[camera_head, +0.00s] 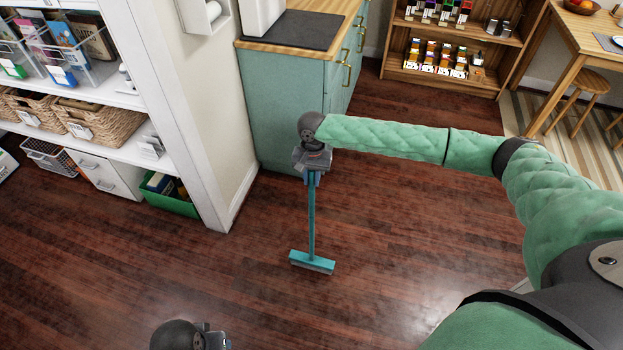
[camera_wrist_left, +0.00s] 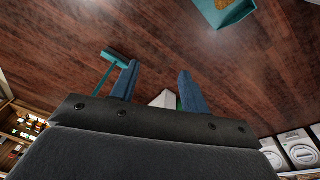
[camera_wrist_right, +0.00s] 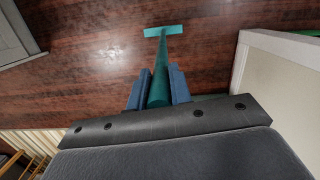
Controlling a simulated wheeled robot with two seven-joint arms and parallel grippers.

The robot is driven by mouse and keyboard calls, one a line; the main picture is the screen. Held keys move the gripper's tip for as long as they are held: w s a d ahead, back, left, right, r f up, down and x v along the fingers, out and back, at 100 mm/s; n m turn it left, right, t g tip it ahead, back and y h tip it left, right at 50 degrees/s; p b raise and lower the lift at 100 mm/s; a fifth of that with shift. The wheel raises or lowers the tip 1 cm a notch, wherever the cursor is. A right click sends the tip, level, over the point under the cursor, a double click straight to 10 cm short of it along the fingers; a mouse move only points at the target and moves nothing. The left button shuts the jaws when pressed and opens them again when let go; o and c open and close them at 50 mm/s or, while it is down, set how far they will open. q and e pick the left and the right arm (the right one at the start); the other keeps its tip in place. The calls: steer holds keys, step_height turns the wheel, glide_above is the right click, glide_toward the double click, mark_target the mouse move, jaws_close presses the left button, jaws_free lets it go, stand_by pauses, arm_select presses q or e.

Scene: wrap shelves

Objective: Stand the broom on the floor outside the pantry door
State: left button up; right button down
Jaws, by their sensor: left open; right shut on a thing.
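The broom has a teal handle (camera_head: 311,222) and a wide teal head (camera_head: 312,262). It hangs nearly upright, head down, right of the white pantry door frame (camera_head: 185,110). My right gripper (camera_head: 312,178) is shut on the upper handle; in the right wrist view the handle (camera_wrist_right: 158,88) lies between its fingers. I cannot tell whether the bristles touch the floor. My left gripper is open and empty in the left wrist view (camera_wrist_left: 156,82), with the broom (camera_wrist_left: 115,56) beyond its fingers. In the head view, only part of the left gripper shows at the bottom edge.
Pantry shelves (camera_head: 115,95) with baskets and bins stand left of the frame. A green cabinet (camera_head: 285,110) is behind the broom. A low wooden shelf (camera_head: 440,80) and a table (camera_head: 585,35) stand at the back right. The wooden floor (camera_head: 400,220) around the broom is clear.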

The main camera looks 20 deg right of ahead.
arm_select(q)
steer(key=shift+w+f, duration=0.25)
steer(key=shift+f, duration=0.7)
arm_select(e)
steer(key=shift+f, duration=0.6)
arm_select(q)
steer(key=shift+f, duration=0.15)
arm_select(e)
steer(key=c, duration=1.3)
jaws_free()
steer(key=shift+f, duration=0.1)
arm_select(q)
steer(key=shift+w, duration=0.1)
steer(key=shift+f, duration=0.1)
